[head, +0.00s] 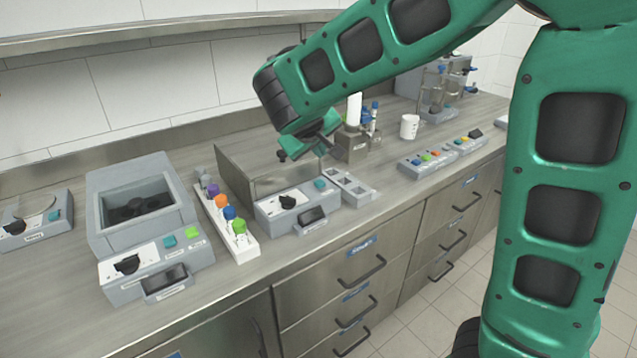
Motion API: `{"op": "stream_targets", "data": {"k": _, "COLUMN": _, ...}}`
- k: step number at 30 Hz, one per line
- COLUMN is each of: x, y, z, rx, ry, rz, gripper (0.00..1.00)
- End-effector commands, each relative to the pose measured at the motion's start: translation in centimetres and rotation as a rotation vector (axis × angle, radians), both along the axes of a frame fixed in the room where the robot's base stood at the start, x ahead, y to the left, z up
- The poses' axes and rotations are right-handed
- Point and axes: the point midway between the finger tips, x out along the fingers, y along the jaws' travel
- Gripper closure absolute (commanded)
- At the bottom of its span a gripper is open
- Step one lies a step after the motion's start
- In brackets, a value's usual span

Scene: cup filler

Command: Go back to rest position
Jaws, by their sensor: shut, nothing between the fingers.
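My gripper (308,141) hangs at the end of my green arm, above the metal counter (60,285) and in front of the back wall. It is shut and holds nothing. Its fingertips are small and partly hidden by the wrist in the head view. The gripper is apart from the box-shaped machine (285,212) below it.
A grey machine with a dark basin (130,185) and a white rack (245,250) with coloured caps stand at left. A white cup (409,127) and button panels (424,164) stand at right. Drawers with handles (362,270) line the counter front. Tiled floor is at lower right.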

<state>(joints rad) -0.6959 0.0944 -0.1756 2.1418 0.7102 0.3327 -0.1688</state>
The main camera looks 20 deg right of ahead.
Motion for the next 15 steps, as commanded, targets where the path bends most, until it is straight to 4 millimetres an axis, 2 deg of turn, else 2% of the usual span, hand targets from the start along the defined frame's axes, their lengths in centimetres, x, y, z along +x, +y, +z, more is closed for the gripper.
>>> {"op": "stream_targets", "data": {"k": 8, "x": -0.2, "y": -0.5, "z": -0.1, "rx": 0.005, "ry": 0.005, "rz": -0.01, "gripper": 1.0}}
{"op": "stream_targets", "data": {"k": 11, "x": -1.4, "y": -2.8, "z": -0.3, "rx": 0.031, "ry": 0.031, "rz": -0.052, "gripper": 1.0}}
{"op": "stream_targets", "data": {"k": 14, "x": -3.9, "y": -6.7, "z": -0.8, "rx": 0.083, "ry": 0.081, "rz": -0.132, "gripper": 1.0}}
{"op": "stream_targets", "data": {"k": 15, "x": -5.2, "y": -8.4, "z": -1.1, "rx": 0.109, "ry": 0.106, "rz": -0.171, "gripper": 1.0}}
